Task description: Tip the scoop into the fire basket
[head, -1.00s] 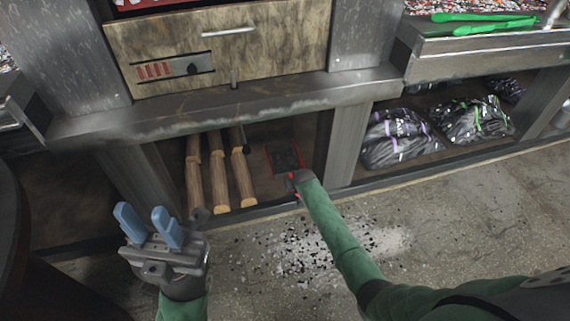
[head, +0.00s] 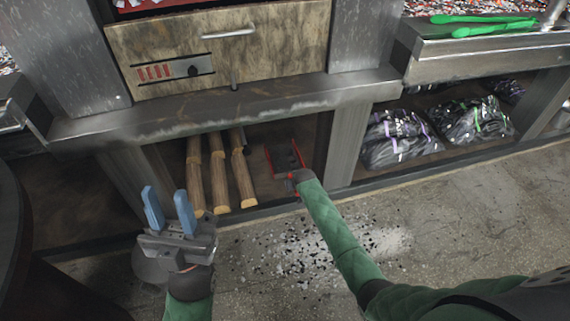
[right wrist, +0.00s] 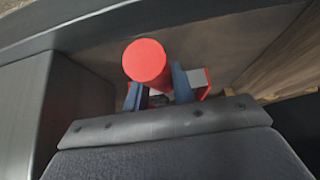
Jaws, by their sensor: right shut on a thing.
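The scoop (head: 288,158) has a dark pan with red edges. It is in the open bay under the grill, right of the logs, and whether it holds anything is unclear. My right gripper (head: 294,182) is at its near end, mostly hidden by my wrist. In the right wrist view the red round handle (right wrist: 148,63) sits between the blue fingers of my right gripper (right wrist: 158,86), which is shut on it. My left gripper (head: 169,205) is open and empty, in front of the bay at lower left. I cannot make out the fire basket for certain.
Split logs (head: 218,173) stand in the bay left of the scoop. Wrapped bags (head: 395,140) fill the right bay. Ash and dark bits (head: 300,245) lie on the floor.

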